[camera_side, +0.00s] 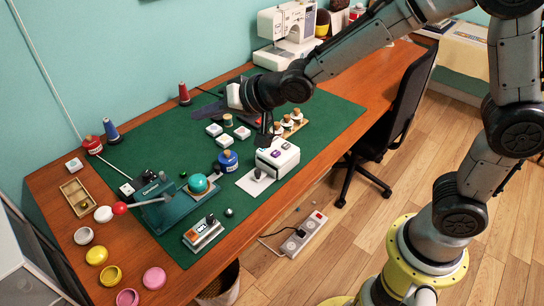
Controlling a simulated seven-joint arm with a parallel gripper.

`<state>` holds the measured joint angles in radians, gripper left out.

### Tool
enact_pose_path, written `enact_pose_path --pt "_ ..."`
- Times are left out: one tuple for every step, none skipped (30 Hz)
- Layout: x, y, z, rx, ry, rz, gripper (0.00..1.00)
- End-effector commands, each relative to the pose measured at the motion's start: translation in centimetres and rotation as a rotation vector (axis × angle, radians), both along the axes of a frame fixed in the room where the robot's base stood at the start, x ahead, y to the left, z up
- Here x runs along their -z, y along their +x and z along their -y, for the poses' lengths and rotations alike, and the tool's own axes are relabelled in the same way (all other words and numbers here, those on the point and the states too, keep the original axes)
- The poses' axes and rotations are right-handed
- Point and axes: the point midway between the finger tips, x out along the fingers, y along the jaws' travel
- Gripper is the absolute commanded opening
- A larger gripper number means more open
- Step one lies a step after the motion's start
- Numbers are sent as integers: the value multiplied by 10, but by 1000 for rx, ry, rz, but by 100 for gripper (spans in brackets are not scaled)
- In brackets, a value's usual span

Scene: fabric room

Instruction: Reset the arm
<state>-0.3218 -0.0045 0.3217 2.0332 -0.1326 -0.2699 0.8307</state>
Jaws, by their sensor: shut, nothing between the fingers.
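My arm reaches in from the upper right over the green mat (335,112) on the wooden desk. My gripper (266,138) is small and dark in this view. It points down, shut and empty, above and just behind the white box-shaped device (278,158) with buttons on top. Whether the fingertips touch anything below cannot be told from this angle. The arm's wrist hides part of the mat behind it.
Small corked jars (298,117) sit to the right. A sewing machine (287,30) stands behind. A black chair (405,115) is at the desk's front.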

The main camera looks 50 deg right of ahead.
Motion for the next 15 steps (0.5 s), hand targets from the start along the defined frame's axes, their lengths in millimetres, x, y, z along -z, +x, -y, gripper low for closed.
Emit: enact_pose_path --pt "-27 -10 25 35 -14 26 0" --pt "-39 -17 38 52 -29 34 0" --pt "-53 -29 54 72 -51 40 0" --pt "-62 -39 67 87 -69 44 0" --pt "-70 -50 78 99 -89 42 0" --pt "-79 -65 93 116 -118 40 0" --pt "-85 -78 104 126 -141 36 0" --pt "-89 -91 114 135 -164 29 0" --pt "-94 -110 126 144 -198 18 0" --pt "-95 -126 135 150 -223 4 0" --pt "-95 -141 143 152 -251 -10 0" --pt "-93 -164 152 150 -290 -35 0" --pt "-90 -181 158 146 -318 -59 0" --pt "-85 -199 163 136 -348 -86 0" --pt "-76 -221 167 116 -388 -128 0"
